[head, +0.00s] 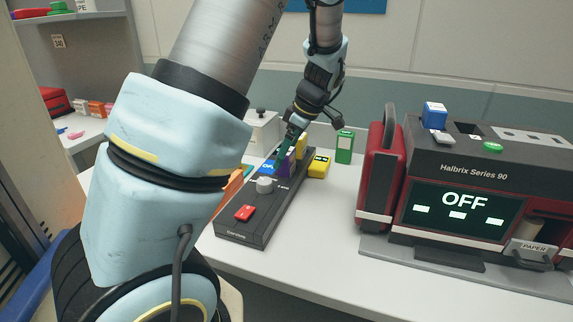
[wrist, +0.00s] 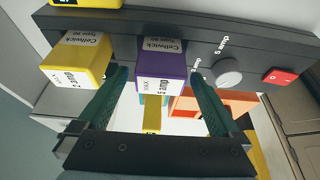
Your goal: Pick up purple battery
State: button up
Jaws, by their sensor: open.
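The purple battery (wrist: 161,62) is upright in the dark charger (head: 255,227), with a "5 amp" label on its white side. In the head view, the purple battery (head: 287,163) is partly hidden behind my gripper (head: 283,155). My gripper (wrist: 157,75) is open, with one green finger on either side of the purple battery in the wrist view. Whether the fingers touch it cannot be told.
In the wrist view, a yellow battery (wrist: 78,63) stands close beside the left finger. The red and black machine (head: 460,175) stands at right.

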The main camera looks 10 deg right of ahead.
grip_shut()
dwell(0.8)
